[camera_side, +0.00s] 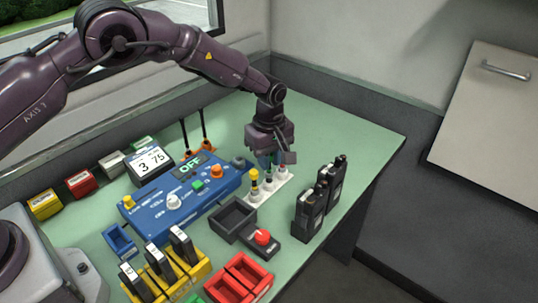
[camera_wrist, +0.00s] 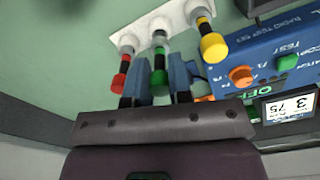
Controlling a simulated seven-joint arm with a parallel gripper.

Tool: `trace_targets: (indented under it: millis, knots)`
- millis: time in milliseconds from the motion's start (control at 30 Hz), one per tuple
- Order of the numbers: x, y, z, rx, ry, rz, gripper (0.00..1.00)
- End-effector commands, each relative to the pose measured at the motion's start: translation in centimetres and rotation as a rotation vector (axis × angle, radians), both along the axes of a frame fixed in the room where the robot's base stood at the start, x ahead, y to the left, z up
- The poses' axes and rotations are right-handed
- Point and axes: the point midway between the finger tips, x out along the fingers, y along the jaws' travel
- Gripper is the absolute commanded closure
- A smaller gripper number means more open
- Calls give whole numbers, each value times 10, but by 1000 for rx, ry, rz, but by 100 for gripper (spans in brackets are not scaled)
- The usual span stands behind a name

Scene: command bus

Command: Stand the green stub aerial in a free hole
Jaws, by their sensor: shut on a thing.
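The green stub aerial (camera_wrist: 159,62) has a green band, a pale collar and a dark end. It is between the two blue-grey fingers of my gripper (camera_wrist: 161,80), which is shut on it. Its other end is at the white strip (camera_wrist: 180,18); I cannot tell whether it sits in a hole or just above one. A red-banded aerial (camera_wrist: 121,70) and a yellow-banded aerial (camera_wrist: 209,38) stand on the strip on either side. In the side view my gripper (camera_side: 273,160) points down over the white strip (camera_side: 257,199), and its fingers largely hide the green aerial.
A blue radio test set (camera_side: 190,190) stands left of the strip. A dark open tray (camera_side: 233,220) and a box with a red knob (camera_side: 263,238) are in front. Black handheld radios (camera_side: 318,203) stand to the right. The bench's far right is clear.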

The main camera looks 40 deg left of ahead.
Motion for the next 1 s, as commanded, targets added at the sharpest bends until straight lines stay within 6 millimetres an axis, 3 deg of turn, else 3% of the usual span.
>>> trace_targets:
  millis: [1000]
  knots:
    - [0, 0, -20, 0, 0, 0, 100]
